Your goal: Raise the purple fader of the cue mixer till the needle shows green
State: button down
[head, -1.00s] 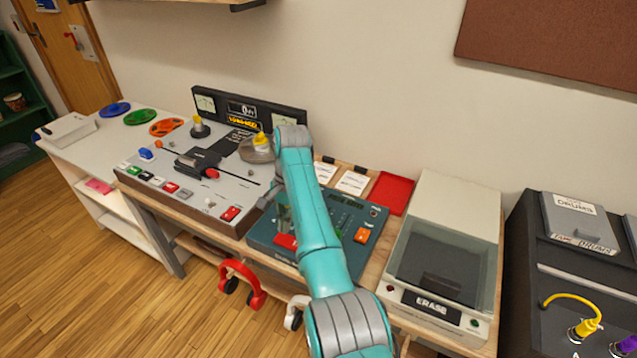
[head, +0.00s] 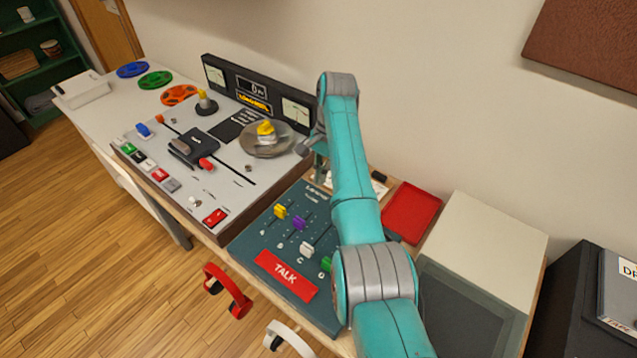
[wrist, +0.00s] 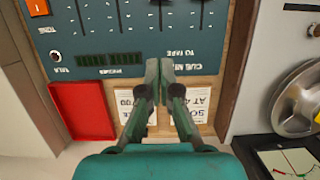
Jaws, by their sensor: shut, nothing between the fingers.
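The cue mixer is a teal panel (head: 240,247) with a row of coloured faders and a red TALK button (head: 286,276). Its purple fader (head: 299,222) sits between the yellow fader (head: 280,211) and the white one (head: 306,249). My gripper (head: 320,176) is shut and empty behind the mixer's faders, apart from the purple one. In the wrist view its closed fingertips (wrist: 160,66) are over the mixer's back edge; slots show, but no purple cap. A needle meter (head: 297,112) stands on the tape machine behind; its reading is too small to tell.
The tape machine (head: 225,195) with reels lies left of the mixer. A red tray (head: 411,212) and a pale-lidded box (head: 490,240) lie to the right. Paper cards (wrist: 190,108) lie behind the mixer. Red headphones (head: 228,290) hang at the front edge.

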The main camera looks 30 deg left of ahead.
aim_at(299, 223)
jog(key=x, duration=0.8)
jog(key=shift+s+f, duration=0.15)
jog(key=shift+f, duration=0.2)
jog(key=shift+s+a, duration=0.15)
jog(key=shift+s, duration=1.8)
jog(key=shift+a, duration=0.1)
